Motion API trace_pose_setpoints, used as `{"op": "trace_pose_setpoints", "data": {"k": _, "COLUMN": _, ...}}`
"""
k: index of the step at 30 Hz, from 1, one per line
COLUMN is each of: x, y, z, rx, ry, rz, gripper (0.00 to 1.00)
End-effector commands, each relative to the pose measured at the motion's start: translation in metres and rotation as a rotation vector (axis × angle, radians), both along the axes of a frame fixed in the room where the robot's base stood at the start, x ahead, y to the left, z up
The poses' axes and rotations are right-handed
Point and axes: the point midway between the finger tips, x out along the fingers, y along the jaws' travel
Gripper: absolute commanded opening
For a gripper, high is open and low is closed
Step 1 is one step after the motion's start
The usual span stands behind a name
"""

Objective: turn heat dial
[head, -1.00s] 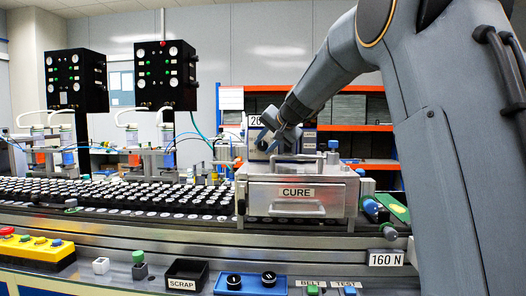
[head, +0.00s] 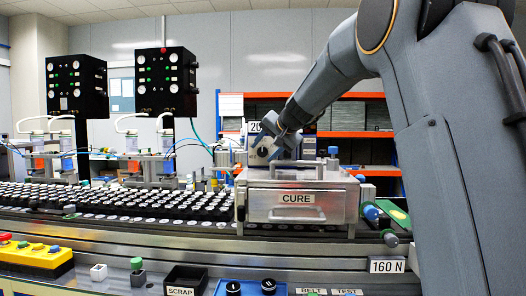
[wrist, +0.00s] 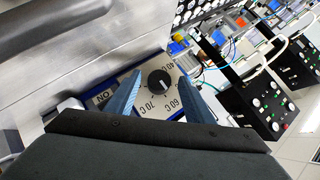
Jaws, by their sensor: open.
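The heat dial (wrist: 159,82) is a round black knob on a pale plate marked 40 C, 60 C and 70 C, on the end of a blue-edged control box. My gripper (wrist: 160,75) is open, its two blue fingers on either side of the dial in the wrist view. I see no contact, and the depth between fingertips and dial is hard to judge. The knob has a light pointer mark, too small to read surely. In the head view my gripper (head: 280,140) is by the box above the CURE oven, partly hiding it.
The metal CURE oven (head: 296,209) stands below the gripper, with a handle and posts on top. Trays of dark parts (head: 120,196) fill the conveyor at left. Black gauge panels (head: 166,82) stand behind.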

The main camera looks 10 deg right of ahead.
Motion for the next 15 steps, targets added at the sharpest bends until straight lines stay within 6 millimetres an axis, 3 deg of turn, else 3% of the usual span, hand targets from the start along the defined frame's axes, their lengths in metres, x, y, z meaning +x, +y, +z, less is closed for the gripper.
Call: {"op": "trace_pose_setpoints", "data": {"k": 15, "x": -0.056, "y": -0.016, "z": 0.038, "rx": 0.000, "ry": -0.003, "rz": 0.000, "gripper": 0.48}}
